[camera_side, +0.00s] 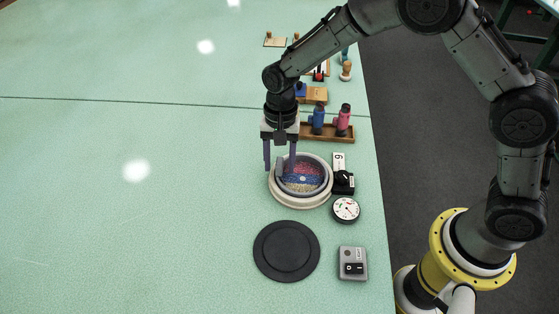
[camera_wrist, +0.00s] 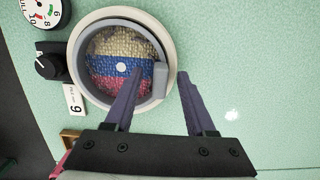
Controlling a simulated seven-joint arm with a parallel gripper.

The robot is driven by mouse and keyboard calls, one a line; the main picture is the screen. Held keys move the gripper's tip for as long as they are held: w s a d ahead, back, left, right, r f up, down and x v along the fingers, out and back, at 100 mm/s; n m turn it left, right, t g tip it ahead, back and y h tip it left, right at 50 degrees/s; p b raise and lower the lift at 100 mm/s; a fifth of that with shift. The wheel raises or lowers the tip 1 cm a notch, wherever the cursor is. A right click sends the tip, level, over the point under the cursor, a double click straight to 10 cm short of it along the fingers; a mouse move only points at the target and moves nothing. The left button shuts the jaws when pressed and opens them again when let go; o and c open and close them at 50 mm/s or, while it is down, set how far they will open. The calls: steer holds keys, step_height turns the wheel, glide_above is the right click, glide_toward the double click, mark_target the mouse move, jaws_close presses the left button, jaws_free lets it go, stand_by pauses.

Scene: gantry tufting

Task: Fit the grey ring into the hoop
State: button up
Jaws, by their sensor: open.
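The grey ring (camera_wrist: 78,60) lies inside the cream hoop (camera_wrist: 171,42), around a round tufted patch (camera_wrist: 112,82) of yellow, blue and red bands. In the side view the ring (camera_side: 329,178) sits within the hoop's rim (camera_side: 302,205). I cannot tell whether it is fully down or slightly raised. A grey upright tab (camera_wrist: 159,83) stands on the ring's right side. My gripper (camera_wrist: 160,71) is open, with one finger over the ring's inside and one outside the hoop, the tab between them. The side view shows my gripper (camera_side: 280,169) at the hoop's left edge.
A round dial (camera_side: 346,209), a black knob (camera_side: 343,182) and a white number card (camera_side: 339,161) stand right of the hoop. A black disc (camera_side: 286,251) and a grey switch box (camera_side: 352,264) lie nearer. A wooden rack (camera_side: 327,132) holds bottles behind. The table's left is clear.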

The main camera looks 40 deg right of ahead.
step_height(320, 180, up, 14)
steer(key=w+d, duration=0.1)
steer(key=shift+d, duration=0.15)
stand_by(0.4)
steer(key=shift+w+f, duration=0.1)
